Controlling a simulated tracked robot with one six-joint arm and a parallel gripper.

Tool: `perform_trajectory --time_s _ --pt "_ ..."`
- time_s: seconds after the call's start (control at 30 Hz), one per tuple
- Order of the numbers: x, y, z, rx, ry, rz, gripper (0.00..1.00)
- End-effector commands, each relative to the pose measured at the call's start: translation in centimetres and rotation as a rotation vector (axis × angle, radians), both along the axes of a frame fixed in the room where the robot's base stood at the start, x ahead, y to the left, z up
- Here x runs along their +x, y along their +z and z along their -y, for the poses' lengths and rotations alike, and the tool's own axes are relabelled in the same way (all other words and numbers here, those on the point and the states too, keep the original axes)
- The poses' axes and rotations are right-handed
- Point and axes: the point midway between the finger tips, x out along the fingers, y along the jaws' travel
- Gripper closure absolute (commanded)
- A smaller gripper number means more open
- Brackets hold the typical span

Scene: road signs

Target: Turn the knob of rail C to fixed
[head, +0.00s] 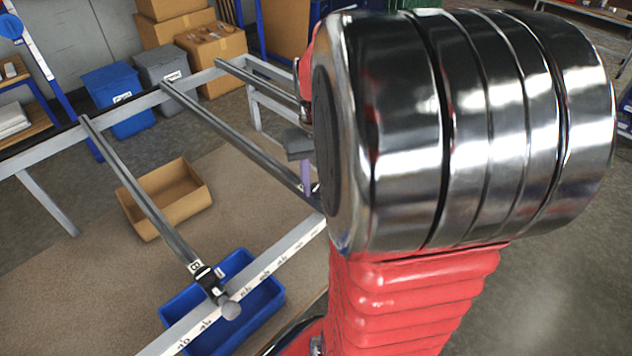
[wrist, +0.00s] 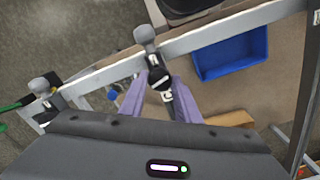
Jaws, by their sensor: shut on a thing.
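Rail C (wrist: 168,97) carries a white label with a C and lies between my fingers in the wrist view. Its black round knob (wrist: 160,78) has a pale mark on top and sits at the crossbar. A grey rounded post (wrist: 145,36) stands just beyond it. My gripper (wrist: 161,82) has purple fingers on both sides of the knob, shut on it. In the head view, my gripper (head: 305,175) shows only in part, at the near end of the middle rail (head: 235,132). My arm hides the knob there.
Rail B (head: 145,195) with its black knob (head: 208,278) lies left in the head view. A blue bin (head: 265,300) and an open cardboard box (head: 165,195) sit below the frame. Another rail's end (wrist: 42,88) is left in the wrist view.

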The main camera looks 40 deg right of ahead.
Motion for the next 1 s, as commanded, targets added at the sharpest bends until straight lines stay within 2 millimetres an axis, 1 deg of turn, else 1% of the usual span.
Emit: perform_trajectory --time_s 0.2,0.4,0.6,0.93,0.97,1.0 --pt "0.03 0.06 0.01 -0.001 -0.156 0.001 0.93" --pt "0.03 0.06 0.01 -0.001 -0.242 0.001 0.93" --pt "0.04 0.06 0.0 -0.001 -0.274 0.001 0.93" --pt "0.05 0.06 -0.02 0.0 -0.276 0.001 0.93" --pt "0.05 0.06 -0.02 0.0 -0.276 0.001 0.7" --pt "0.05 0.06 -0.02 0.0 -0.276 0.001 0.67"
